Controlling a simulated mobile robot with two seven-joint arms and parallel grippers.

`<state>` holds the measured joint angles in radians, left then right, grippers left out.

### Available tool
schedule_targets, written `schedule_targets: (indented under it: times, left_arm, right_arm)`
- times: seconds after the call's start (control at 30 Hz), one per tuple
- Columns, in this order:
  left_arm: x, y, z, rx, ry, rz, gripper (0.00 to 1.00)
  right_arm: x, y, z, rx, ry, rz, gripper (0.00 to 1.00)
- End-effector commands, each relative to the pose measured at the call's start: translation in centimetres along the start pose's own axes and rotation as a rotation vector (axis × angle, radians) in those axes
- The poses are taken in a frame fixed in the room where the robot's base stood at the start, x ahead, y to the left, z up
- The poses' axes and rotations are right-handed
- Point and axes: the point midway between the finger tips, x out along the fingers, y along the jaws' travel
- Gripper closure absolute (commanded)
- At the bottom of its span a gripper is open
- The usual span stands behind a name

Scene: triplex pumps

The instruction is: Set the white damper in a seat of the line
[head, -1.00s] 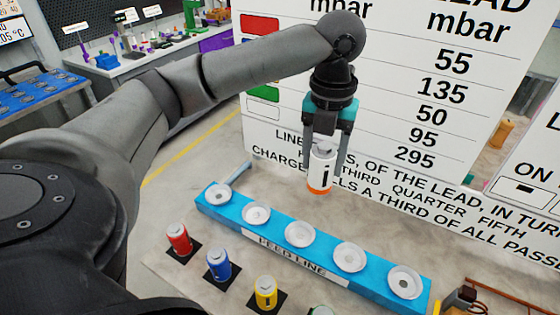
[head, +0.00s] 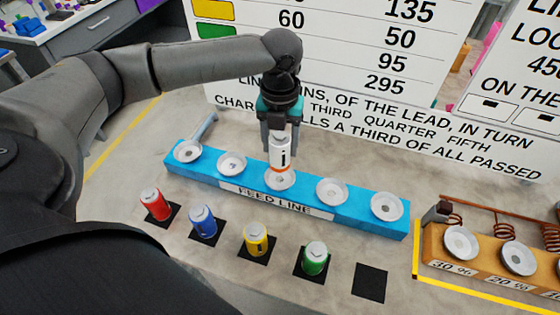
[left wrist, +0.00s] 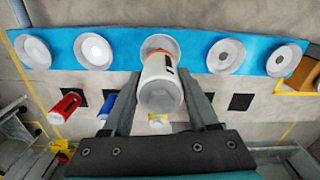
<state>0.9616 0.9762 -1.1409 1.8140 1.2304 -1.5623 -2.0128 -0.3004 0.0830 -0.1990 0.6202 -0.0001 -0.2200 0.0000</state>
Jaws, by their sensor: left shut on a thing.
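The white damper (head: 281,158), with an orange band at its lower end, is upright between the fingers of my left gripper (head: 280,147), which is shut on it. It is over the middle seat (head: 281,182) of the blue feed line (head: 300,208). Its lower end overlaps that seat in the head view; I cannot tell whether it touches. In the left wrist view the damper (left wrist: 161,85) covers part of the same seat (left wrist: 153,42). The other seats, two on each side, look empty. My right gripper is not in view.
Red (head: 155,204), blue (head: 203,221), yellow (head: 256,239) and green (head: 315,258) dampers stand on black squares in front of the line. A black square (head: 370,283) at the right is bare. A wooden block with dishes and coils (head: 435,245) stands at the right; a large sign is behind.

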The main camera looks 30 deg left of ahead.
Motion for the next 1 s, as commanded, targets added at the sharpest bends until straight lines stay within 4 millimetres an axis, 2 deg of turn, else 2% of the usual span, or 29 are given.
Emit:
schedule_targets:
  times: [0.13,0.3,0.4,0.83,0.87,1.0]
  left_arm:
    - [1.3,0.0,0.0,0.000,0.001,0.000,1.00]
    - [4.4,-0.1,0.0,-0.001,0.002,0.000,1.00]
    - [5.6,0.0,0.0,-0.001,0.000,0.000,1.00]
    - [6.2,-0.1,0.0,0.000,-0.001,-0.002,1.00]
    - [6.3,-0.1,0.0,0.000,0.000,-0.001,0.40]
    - [6.2,-0.1,0.0,0.000,0.000,-0.001,0.24]
  right_arm:
    - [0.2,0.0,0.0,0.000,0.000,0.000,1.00]
    - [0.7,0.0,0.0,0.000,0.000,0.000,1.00]
    - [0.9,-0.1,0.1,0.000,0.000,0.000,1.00]
    - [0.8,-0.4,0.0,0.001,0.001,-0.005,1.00]
    - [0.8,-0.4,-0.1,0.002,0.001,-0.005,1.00]
    - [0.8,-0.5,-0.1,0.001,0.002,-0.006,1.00]
